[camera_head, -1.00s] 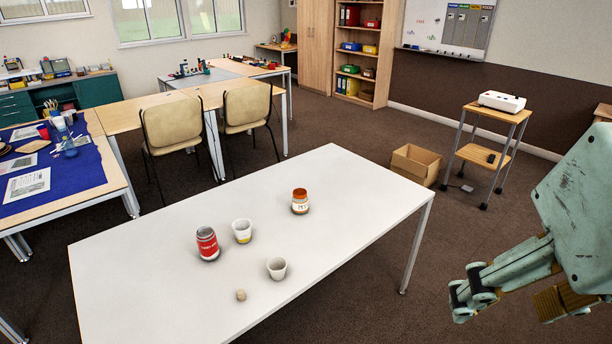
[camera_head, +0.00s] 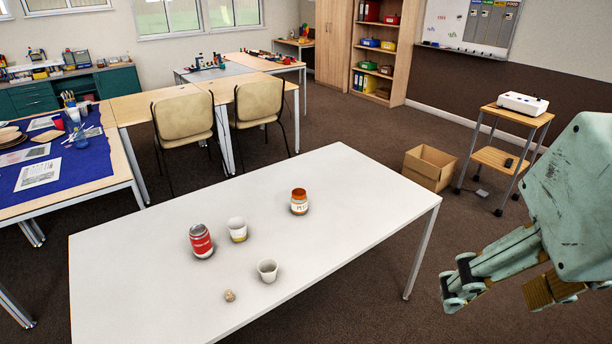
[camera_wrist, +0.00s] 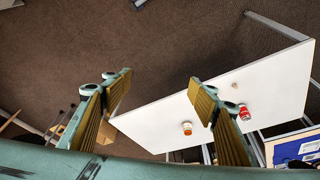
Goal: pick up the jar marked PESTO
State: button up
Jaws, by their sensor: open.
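A small jar (camera_head: 299,203) with an orange-brown top and a pale label stands upright on the white table (camera_head: 350,190). Its label seems to begin with "PE"; the rest is too small to read. My gripper (camera_head: 456,290) is off the table's right end in the head view, clear of everything. In the wrist view my gripper (camera_wrist: 160,84) has its two fingers wide apart with nothing between them.
A red can (camera_head: 201,242), a white cup with a yellow band (camera_head: 237,230), a plain white cup (camera_head: 267,270) and a small tan lump (camera_head: 230,296) stand left of the jar. The table's right part is bare. A cardboard box (camera_head: 428,168) and a trolley (camera_head: 515,115) stand beyond.

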jog(key=w+a+r, duration=0.1)
jog(key=w, duration=0.9)
jog(key=w+a+r, duration=0.2)
jog(key=w, duration=0.8)
jog(key=w+a+f+n+p, duration=0.1)
jog(key=w+a+f, duration=0.2)
jog(key=w, duration=0.7)
jog(key=w+a+f+p, duration=0.1)
jog(key=w+a+f, duration=0.15)
jog(key=w, duration=0.75)
jog(key=w+a+f, duration=0.9)
jog(key=w+f, duration=0.4)
jog(key=f, duration=0.1)
jog(key=w+a+f+n+p, duration=0.1)
jog(key=w+a+f, duration=0.9)
jog(key=w+f, duration=0.4)
jog(key=shift+f+t+y, duration=0.3)
jog(key=shift+f+y, duration=0.1)
jog(key=shift+f, duration=0.3)
jog(key=shift+w, duration=0.1)
